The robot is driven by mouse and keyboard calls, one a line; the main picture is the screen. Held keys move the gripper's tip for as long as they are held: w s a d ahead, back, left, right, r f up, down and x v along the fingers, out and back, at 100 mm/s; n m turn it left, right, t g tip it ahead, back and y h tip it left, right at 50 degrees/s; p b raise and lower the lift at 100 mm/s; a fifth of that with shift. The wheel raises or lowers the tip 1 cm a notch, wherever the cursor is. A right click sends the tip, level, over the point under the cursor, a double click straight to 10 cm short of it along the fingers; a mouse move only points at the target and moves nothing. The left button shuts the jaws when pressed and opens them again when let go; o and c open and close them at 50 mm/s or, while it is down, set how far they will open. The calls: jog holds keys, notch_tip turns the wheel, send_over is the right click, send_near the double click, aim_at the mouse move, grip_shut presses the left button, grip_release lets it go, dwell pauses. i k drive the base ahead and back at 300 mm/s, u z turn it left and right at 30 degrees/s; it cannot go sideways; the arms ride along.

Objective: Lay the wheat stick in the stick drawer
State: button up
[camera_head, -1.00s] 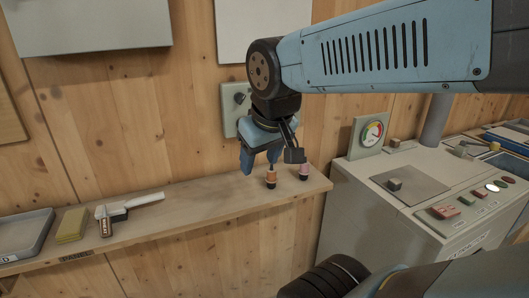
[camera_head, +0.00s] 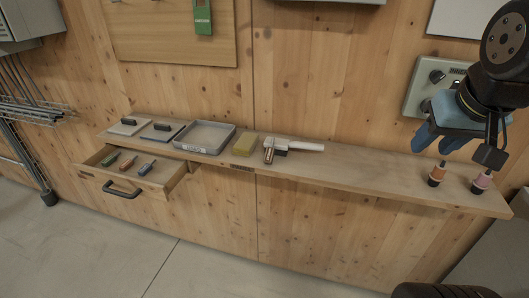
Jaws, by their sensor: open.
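An open wooden drawer (camera_head: 165,190) sits under the left end of the shelf. At the shelf's right end, a short orange piece (camera_head: 438,173) and a pink piece (camera_head: 482,181) stand upright on dark bases. No label is readable, so I cannot tell which is the wheat stick. My gripper (camera_head: 457,145) is open at the right, just above the orange and pink pieces, with nothing visible held.
Two flat plates with dark handles lie left of the tray. A wire rack (camera_head: 35,110) stands far left.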

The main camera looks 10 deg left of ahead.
aim_at(166, 177)
jog(key=u, duration=1.2)
jog(key=k, duration=0.45)
jog(key=z, duration=0.2)
jog(key=i, duration=0.5)
jog(key=z, duration=0.05)
